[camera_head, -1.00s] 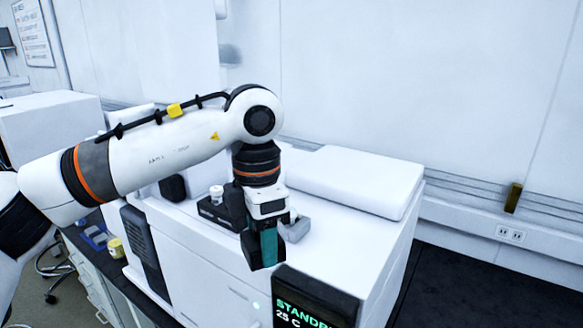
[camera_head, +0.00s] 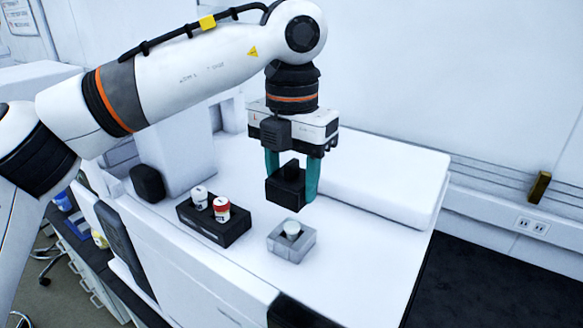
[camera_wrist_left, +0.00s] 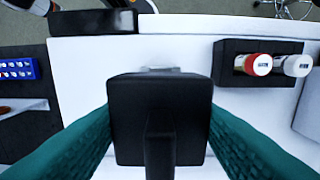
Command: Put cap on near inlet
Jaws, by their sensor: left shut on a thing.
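My left gripper (camera_head: 292,182) has teal fingers shut on a black cap (camera_head: 287,189), a square block with a raised grip on top. The cap is level and held in the air, apart from everything below. In the left wrist view the cap (camera_wrist_left: 160,128) fills the middle between the fingers. A grey inlet block (camera_head: 286,246) with a pale round cup (camera_head: 292,228) in its top sits uncovered on the white instrument, below the cap in the head view. Only one such inlet shows; in the wrist view the cap mostly hides what is beneath it.
A black rack (camera_head: 222,234) left of the inlet holds a white-capped vial (camera_head: 200,198) and a red-capped vial (camera_head: 221,209). A raised white panel (camera_head: 380,180) lies to the right. The instrument top between them is clear.

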